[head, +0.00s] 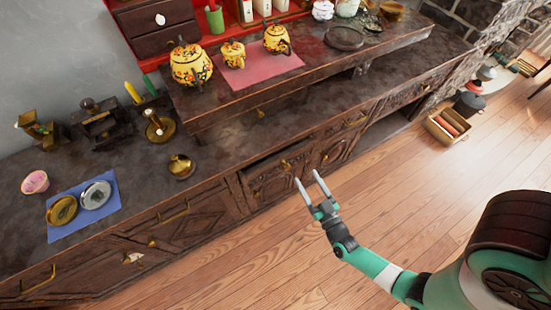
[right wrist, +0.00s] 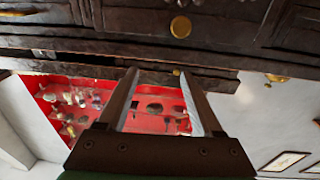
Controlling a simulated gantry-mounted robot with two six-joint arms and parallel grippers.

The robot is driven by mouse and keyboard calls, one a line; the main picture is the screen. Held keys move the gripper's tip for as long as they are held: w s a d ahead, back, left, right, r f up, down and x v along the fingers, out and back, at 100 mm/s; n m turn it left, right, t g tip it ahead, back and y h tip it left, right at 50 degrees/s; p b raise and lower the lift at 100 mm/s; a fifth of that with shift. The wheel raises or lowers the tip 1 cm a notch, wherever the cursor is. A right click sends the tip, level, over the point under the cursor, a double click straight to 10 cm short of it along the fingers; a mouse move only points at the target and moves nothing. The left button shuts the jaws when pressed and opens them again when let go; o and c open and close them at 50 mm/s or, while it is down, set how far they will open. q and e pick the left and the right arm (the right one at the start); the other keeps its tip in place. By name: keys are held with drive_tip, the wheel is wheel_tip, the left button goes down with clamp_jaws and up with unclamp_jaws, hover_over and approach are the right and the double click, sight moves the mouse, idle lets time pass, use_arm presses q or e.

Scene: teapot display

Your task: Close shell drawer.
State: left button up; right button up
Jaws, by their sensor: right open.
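A dark wooden drawer (head: 150,36) with a white shell-like knob (head: 160,19) is in the small chest at the upper left of the head view. I cannot tell whether it stands out from the chest. A pale shell-like piece (head: 133,258) also shows on the sideboard's lower front at the left. My right gripper (head: 307,176) is open and empty in front of the sideboard's middle, far from both shell pieces. In the right wrist view its two open fingers (right wrist: 160,73) have nothing between them, with a brass knob (right wrist: 181,27) beyond. My left gripper is not in view.
A blue cloth (head: 70,228) holds two round metal pieces. A crate (head: 447,127) stands on the floor at the right. The wooden floor before the sideboard is clear.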

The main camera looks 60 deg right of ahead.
drive_tip(key=n+y, duration=0.1)
drive_tip(key=y, duration=0.1)
approach(288, 169)
drive_tip(key=s, duration=0.2)
drive_tip(key=a, duration=0.2)
drive_tip(key=b+x, duration=0.4)
drive_tip(key=x, duration=0.7)
drive_tip(key=shift+w+d+r, duration=0.1)
drive_tip(key=shift+w+d, duration=0.1)
drive_tip(key=shift+d, duration=0.25)
drive_tip(key=shift+w, duration=0.15)
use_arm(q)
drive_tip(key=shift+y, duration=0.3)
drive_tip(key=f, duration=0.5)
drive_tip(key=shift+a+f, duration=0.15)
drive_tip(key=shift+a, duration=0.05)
use_arm(e)
clamp_jaws()
